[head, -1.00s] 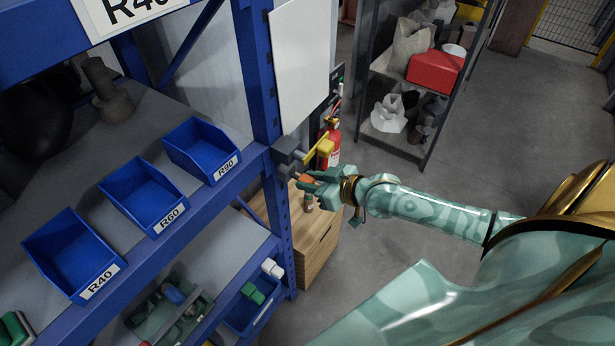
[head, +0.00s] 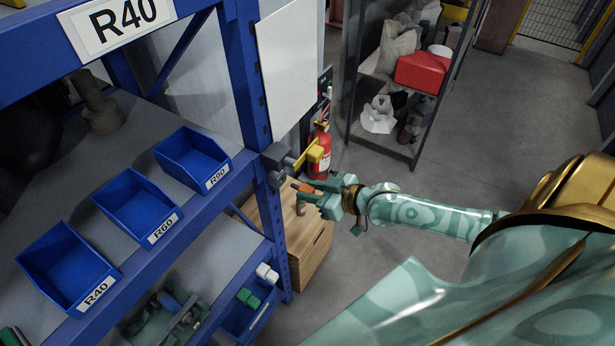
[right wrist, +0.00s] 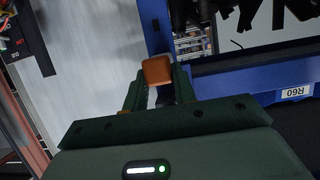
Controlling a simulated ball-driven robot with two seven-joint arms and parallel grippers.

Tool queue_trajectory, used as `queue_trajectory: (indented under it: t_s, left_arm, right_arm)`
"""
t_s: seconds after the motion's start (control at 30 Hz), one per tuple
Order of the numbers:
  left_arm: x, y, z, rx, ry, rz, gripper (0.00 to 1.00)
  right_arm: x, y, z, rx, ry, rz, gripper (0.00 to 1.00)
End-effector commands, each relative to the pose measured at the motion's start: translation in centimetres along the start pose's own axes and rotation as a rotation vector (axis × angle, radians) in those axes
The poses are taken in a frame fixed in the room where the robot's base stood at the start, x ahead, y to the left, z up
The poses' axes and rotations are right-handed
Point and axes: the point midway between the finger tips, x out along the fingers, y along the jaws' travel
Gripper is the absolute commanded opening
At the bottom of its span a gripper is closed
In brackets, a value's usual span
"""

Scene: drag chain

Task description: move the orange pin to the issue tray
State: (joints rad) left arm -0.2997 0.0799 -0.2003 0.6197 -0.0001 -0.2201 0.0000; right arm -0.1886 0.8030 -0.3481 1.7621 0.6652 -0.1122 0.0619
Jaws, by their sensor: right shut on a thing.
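The orange pin (head: 304,187) is held in the fingers of my right gripper (head: 310,190), beside the blue rack post. In the right wrist view the orange pin (right wrist: 157,70) sits between the two fingertips of my right gripper (right wrist: 160,85). The gripper is shut on it. A grey block with a yellow handle (head: 314,153) is fixed on the post just above the gripper. My left gripper is out of view. I cannot make out which thing is the issue tray.
Blue bins R40 (head: 68,268), R60 (head: 138,207) and R90 (head: 193,159) stand on the rack shelf (head: 120,130). A wooden cabinet (head: 303,240) with a small bottle stands below the gripper. A red fire extinguisher (head: 319,150) is behind it. Open floor lies to the right.

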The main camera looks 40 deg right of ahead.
Motion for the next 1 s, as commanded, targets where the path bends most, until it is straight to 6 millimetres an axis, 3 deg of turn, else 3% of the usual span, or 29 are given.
queue_trajectory:
  t_s: [0.5, 0.87, 1.0]
  left_arm:
    - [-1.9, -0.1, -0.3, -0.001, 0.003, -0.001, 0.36]
    - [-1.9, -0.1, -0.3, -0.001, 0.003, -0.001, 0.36]
    - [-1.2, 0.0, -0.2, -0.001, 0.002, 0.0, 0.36]
  right_arm:
    - [-3.4, 0.0, 1.2, 0.0, -0.001, 0.0, 0.0]
    - [-3.5, 0.0, 1.4, 0.0, 0.0, 0.0, 0.0]
    - [-3.0, -1.6, 1.9, 0.0, 0.002, -0.01, 0.0]
